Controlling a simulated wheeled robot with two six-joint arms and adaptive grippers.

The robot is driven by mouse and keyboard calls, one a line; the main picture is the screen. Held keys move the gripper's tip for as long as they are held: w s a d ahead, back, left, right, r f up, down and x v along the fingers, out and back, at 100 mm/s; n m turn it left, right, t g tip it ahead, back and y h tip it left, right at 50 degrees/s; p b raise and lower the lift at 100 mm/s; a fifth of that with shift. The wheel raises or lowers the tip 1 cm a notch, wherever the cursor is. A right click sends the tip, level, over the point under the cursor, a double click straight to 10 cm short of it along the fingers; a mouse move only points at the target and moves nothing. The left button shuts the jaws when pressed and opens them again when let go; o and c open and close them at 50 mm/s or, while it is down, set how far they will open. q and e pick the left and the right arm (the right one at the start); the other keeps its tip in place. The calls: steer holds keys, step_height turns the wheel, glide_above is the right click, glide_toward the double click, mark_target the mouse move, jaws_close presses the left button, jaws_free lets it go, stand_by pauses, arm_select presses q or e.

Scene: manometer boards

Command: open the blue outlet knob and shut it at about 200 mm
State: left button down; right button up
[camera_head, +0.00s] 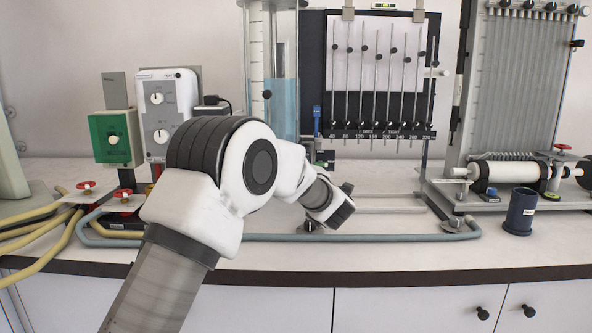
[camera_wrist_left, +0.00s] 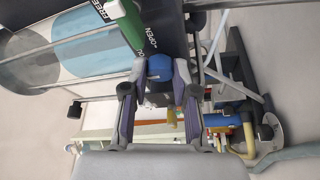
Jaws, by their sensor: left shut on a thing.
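In the left wrist view the blue outlet knob (camera_wrist_left: 160,67) sits between the fingertips of my left gripper (camera_wrist_left: 160,76), which is shut on it. My right gripper is not in view.
Behind stands a dark board (camera_head: 316,70) with several thin rods over a numbered row. A green box (camera_head: 118,138) and red valves are at left, with yellow hoses. A dark cup (camera_head: 519,212) stands at right by a tube bank (camera_head: 520,80). A blue-grey hose (camera_head: 370,238) runs along the front.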

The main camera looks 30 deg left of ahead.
arm_select(q)
steer(key=shift+n, duration=0.4)
steer(key=c, duration=1.2)
jaws_free()
steer(key=v, duration=1.2)
